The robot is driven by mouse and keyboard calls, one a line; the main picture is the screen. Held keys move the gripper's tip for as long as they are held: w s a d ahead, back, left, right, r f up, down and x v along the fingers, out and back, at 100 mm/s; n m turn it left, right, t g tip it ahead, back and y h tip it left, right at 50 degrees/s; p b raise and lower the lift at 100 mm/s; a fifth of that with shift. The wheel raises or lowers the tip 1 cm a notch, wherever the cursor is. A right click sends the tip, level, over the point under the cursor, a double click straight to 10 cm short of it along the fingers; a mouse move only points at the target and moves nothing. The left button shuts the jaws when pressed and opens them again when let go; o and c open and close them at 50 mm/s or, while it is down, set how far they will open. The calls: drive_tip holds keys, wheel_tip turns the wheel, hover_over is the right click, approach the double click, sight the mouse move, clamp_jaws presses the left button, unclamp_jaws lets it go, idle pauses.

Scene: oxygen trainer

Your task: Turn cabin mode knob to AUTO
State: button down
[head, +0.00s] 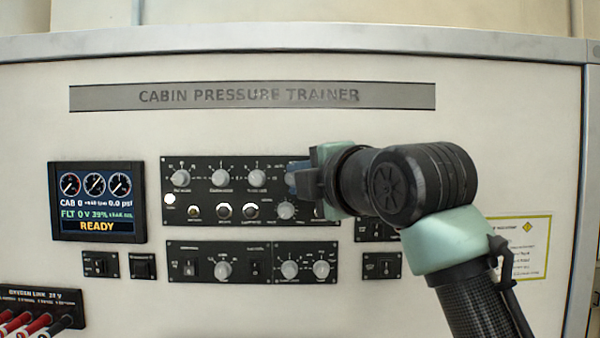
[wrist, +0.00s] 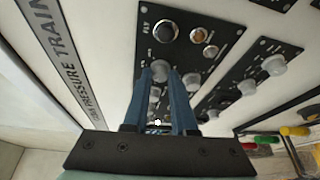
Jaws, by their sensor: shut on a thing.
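My gripper (head: 293,178) reaches in from the right to the upper right of the black control panel (head: 207,161). In the wrist view its blue fingers (wrist: 162,74) are closed around a pale round knob (wrist: 161,61), which I take to be the cabin mode knob. Its label and pointer setting cannot be read. In the head view the gripper hides this knob. Beside it in the wrist view is another pale knob (wrist: 188,68).
The panel's top row has further pale knobs (head: 220,177) left of my gripper. A lower panel (head: 205,272) with knobs lies below. A display (head: 97,202) reading READY is at left. A socket strip with red and black plugs (head: 40,323) sits lower left.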

drive_tip(key=shift+n+g+p, duration=0.35)
drive_tip(key=shift+n+g, duration=0.05)
drive_tip(key=shift+n, duration=0.3)
drive_tip(key=shift+h, duration=0.3)
drive_tip(key=c, duration=0.7)
unclamp_jaws()
drive_tip(key=shift+s, duration=0.1)
drive_tip(key=b+v, duration=0.5)
drive_tip(key=v, duration=0.7)
drive_tip(key=shift+s+d+r, duration=0.1)
drive_tip(key=shift+s+d, duration=0.05)
drive_tip(key=shift+s, duration=0.2)
